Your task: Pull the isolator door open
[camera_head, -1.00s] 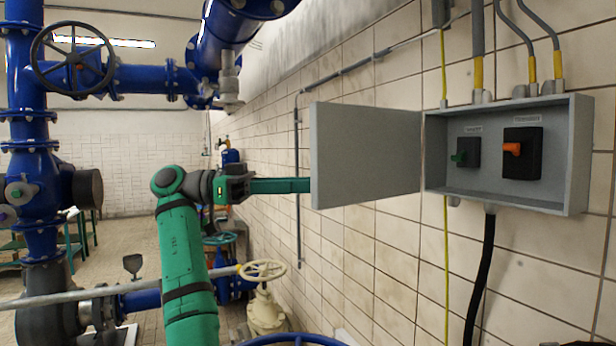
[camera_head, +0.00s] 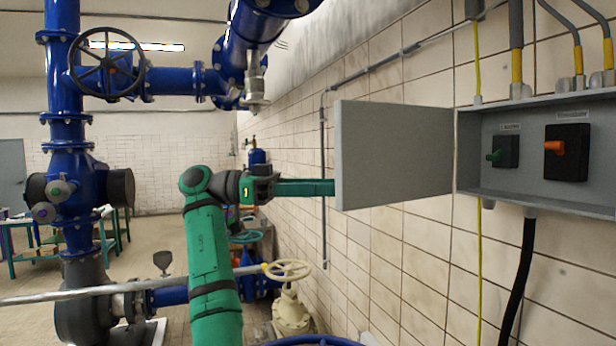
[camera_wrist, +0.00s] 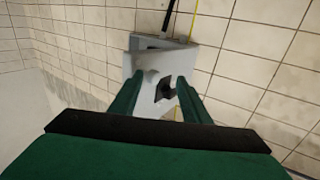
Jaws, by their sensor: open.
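The isolator box (camera_head: 530,196) is mounted on the tiled wall at the right of the head view. Its grey door (camera_head: 395,155) stands wide open, swung out to the left of the box. Inside are a green switch (camera_head: 494,157) and an orange switch (camera_head: 554,148) on dark bases. My gripper (camera_head: 328,188) is at the door's free left edge; its fingertips are partly hidden there, so contact is unclear. In the wrist view my gripper (camera_wrist: 160,84) has its two green fingers apart, with the grey box (camera_wrist: 176,57) beyond and between them.
Conduits and a black cable (camera_head: 515,285) run to the box along the wall. A grey rail (camera_head: 130,292) crosses at lower left. Blue pipework with a black handwheel (camera_head: 107,68) fills the left.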

